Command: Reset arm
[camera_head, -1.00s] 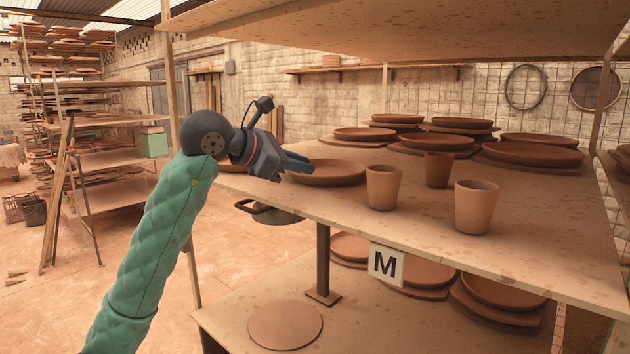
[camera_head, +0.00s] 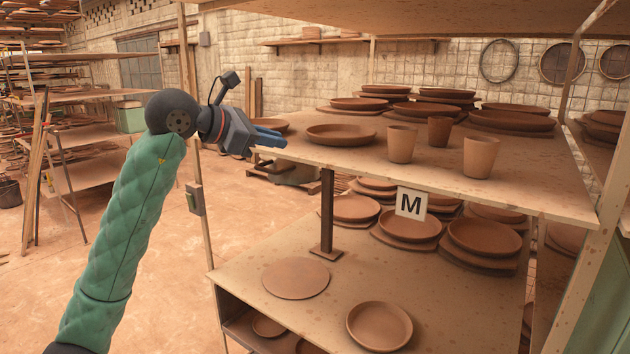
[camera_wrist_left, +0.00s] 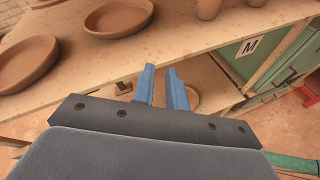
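My left gripper (camera_head: 270,137) comes in from the left on its green-sleeved arm. Its blue fingers are beside the left end of the upper shelf board (camera_head: 330,150), at about board height. In the left wrist view the two blue fingers (camera_wrist_left: 162,88) stand a little apart with nothing between them. Behind the fingers is the shelf's edge, with a round clay piece on the lower level partly hidden by them. I cannot tell whether the fingers touch the board. My right gripper is not in view.
Shallow clay dishes (camera_head: 341,134) and three cups (camera_head: 401,143) stand on the upper board, below another board. The lower board (camera_head: 340,290) holds more dishes and a flat disc (camera_head: 296,278). Open floor (camera_head: 160,270) lies left.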

